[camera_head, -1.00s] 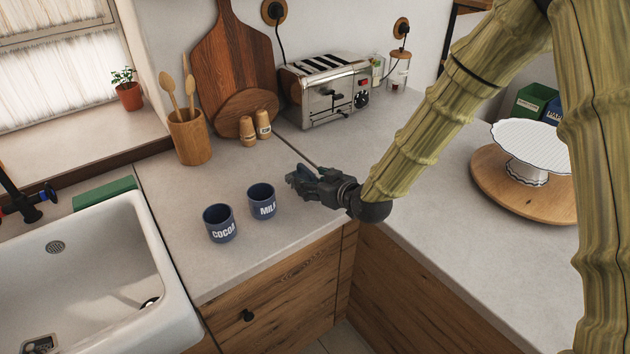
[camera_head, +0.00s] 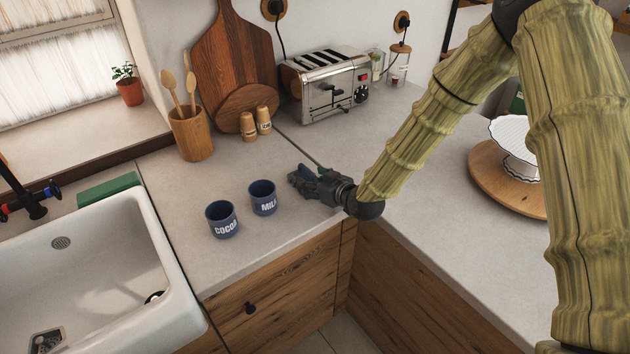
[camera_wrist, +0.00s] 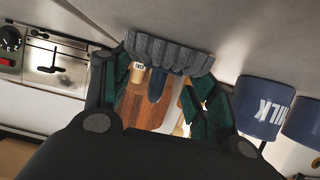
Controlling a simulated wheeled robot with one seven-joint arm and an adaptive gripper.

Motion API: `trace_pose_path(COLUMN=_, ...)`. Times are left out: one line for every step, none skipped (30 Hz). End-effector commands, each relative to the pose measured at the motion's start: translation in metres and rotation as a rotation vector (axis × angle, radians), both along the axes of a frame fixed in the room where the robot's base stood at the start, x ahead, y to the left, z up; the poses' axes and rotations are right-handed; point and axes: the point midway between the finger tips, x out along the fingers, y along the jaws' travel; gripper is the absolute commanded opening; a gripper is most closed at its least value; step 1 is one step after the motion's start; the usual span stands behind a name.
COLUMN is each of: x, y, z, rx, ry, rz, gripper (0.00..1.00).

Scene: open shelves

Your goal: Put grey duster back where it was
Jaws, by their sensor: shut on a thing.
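A grey, ribbed thing, which I take to be the grey duster (camera_wrist: 168,53), spans the fingertips at the top of the wrist view. In the head view it shows as a small dark blue-grey shape (camera_head: 302,182) at the end of my gripper (camera_head: 316,184). My gripper is shut on it. In the wrist view the dark green fingers of my gripper (camera_wrist: 160,85) stand on either side of a narrow blue part. The gripper is low over the counter corner, right of the MILK mug (camera_head: 263,198). Whether the duster touches the counter is unclear.
The COCOA mug (camera_head: 222,219) stands left of the MILK mug. Behind are two shakers (camera_head: 256,122), a utensil pot (camera_head: 191,134), cutting boards and a toaster (camera_head: 325,85). A sink (camera_head: 180,285) is at left, a cake stand (camera_head: 512,160) at right. Counter (camera_head: 290,145) behind the gripper is clear.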

Motion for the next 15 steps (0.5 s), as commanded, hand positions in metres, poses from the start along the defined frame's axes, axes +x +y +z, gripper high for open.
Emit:
trace_pose_path(x=0.0000, y=0.0000, z=0.0001, rx=0.000, ry=0.000, rz=0.000, gripper=0.16)
trace_pose_path(x=0.0000, y=-0.0001, z=0.0001, rx=0.000, ry=0.000, rz=0.000, gripper=0.16)
trace_pose_path(x=0.0001, y=-0.0002, z=-0.0003, rx=0.000, ry=0.000, rz=0.000, gripper=0.16)
trace_pose_path(x=0.0000, y=-0.0003, z=-0.0007, rx=0.000, ry=0.000, rz=0.000, gripper=0.60)
trace_pose_path(x=0.0000, y=-0.0004, z=-0.0003, rx=0.000, ry=0.000, rz=0.000, gripper=0.65)
trace_pose_path(x=-0.0001, y=-0.0004, z=-0.0003, rx=0.000, ry=0.000, rz=-0.001, gripper=0.72)
trace_pose_path(x=-0.0001, y=-0.0004, z=-0.0003, rx=0.000, ry=0.000, rz=-0.001, gripper=0.78)
trace_pose_path(x=0.0000, y=-0.0005, z=-0.0002, rx=0.000, ry=0.000, rz=-0.001, gripper=0.80)
trace_pose_path(x=-0.0001, y=-0.0004, z=-0.0003, rx=0.000, ry=0.000, rz=-0.001, gripper=0.80)
trace_pose_path(x=-0.0001, y=-0.0004, z=-0.0003, rx=0.000, ry=0.000, rz=-0.001, gripper=0.80)
trace_pose_path(x=-0.0001, y=-0.0004, z=-0.0002, rx=0.000, ry=0.000, rz=-0.001, gripper=0.80)
trace_pose_path(x=-0.0001, y=-0.0004, z=-0.0002, rx=0.000, ry=0.000, rz=0.000, gripper=0.80)
trace_pose_path(x=-0.0001, y=-0.0003, z=-0.0002, rx=0.000, ry=0.000, rz=0.000, gripper=0.80)
trace_pose_path(x=0.0000, y=-0.0003, z=-0.0001, rx=0.000, ry=0.000, rz=0.000, gripper=0.80)
trace_pose_path(x=-0.0001, y=-0.0002, z=-0.0001, rx=0.000, ry=0.000, rz=0.000, gripper=0.80)
